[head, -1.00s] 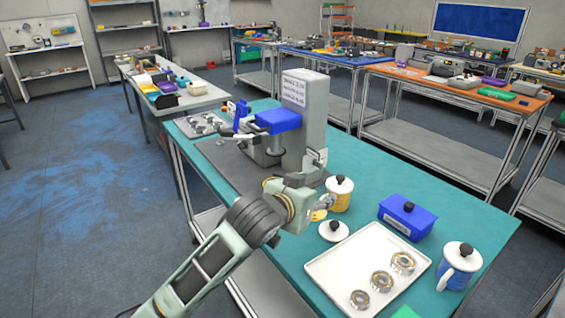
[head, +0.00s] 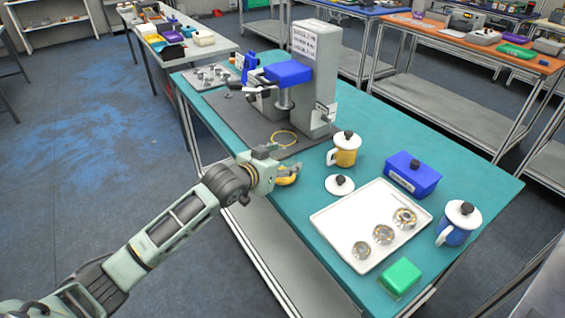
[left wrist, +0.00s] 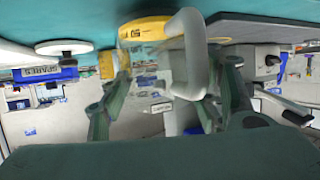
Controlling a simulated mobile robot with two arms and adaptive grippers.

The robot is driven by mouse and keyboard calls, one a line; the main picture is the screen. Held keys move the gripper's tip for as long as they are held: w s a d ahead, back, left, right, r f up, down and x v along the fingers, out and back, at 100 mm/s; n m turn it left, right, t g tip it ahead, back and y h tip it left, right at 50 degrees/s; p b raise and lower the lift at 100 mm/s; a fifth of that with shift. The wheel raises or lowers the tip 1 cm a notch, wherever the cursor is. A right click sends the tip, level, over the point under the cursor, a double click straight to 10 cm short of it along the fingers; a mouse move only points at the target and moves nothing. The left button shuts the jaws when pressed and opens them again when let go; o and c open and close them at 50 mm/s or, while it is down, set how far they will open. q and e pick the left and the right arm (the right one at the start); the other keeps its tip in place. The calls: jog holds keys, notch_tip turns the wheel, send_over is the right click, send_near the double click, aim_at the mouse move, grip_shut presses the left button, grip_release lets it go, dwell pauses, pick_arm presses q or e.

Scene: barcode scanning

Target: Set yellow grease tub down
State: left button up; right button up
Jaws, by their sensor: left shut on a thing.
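My left gripper (head: 279,168) is shut on the yellow grease tub (head: 289,177) near the table's front edge. In the head view the tub is mostly hidden by the gripper. In the left wrist view, which appears upside down, the yellow tub (left wrist: 142,28) has dark lettering, and its pale handle (left wrist: 188,45) lies between the fingers. I cannot tell whether the tub touches the table. A loose white lid with a black knob (head: 340,185) lies to its right. My right gripper is not in view.
A lidded yellow mug (head: 345,152) stands behind the loose lid. A white tray (head: 335,218) with rings, a blue box (head: 411,178), a blue mug (head: 456,228) and a green box (head: 400,277) lie right. The grey press (head: 318,85) stands behind on a dark mat.

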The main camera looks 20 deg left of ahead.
pick_arm(q)
jog(key=shift+f, duration=0.5)
jog(key=o, duration=1.2)
jog(key=shift+f, duration=0.1)
